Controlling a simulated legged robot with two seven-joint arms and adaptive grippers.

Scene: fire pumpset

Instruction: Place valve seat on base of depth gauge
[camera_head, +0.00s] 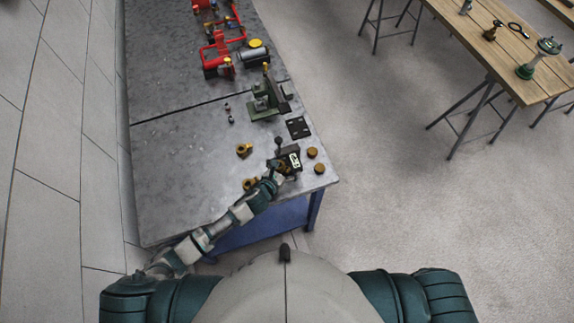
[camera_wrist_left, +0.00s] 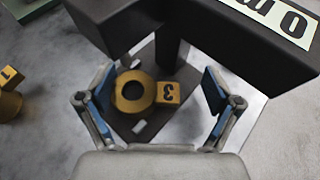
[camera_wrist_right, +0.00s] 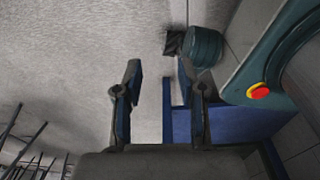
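The depth gauge (camera_head: 293,151) stands near the table's front right corner, dark with a white label; its frame also shows in the left wrist view (camera_wrist_left: 235,45). A brass valve seat marked 3 (camera_wrist_left: 133,92) rests on or just over the gauge's dark base plate (camera_wrist_left: 160,124), under the frame. My left gripper (camera_head: 277,174) reaches to the gauge; in the left wrist view its open fingers (camera_wrist_left: 158,92) stand either side of the valve seat, with a gap on the right. Contact on the left is unclear. My right gripper (camera_wrist_right: 160,92) is open and empty, away from the tabletop.
Brass seats (camera_head: 244,150) (camera_head: 249,184) lie left of the gauge, one marked 1 (camera_wrist_left: 8,101). Two brass discs, one here (camera_head: 312,153), lie right. A dark plate (camera_head: 298,127) and green vise (camera_head: 267,103) stand behind. The table's left middle (camera_head: 175,165) is clear.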

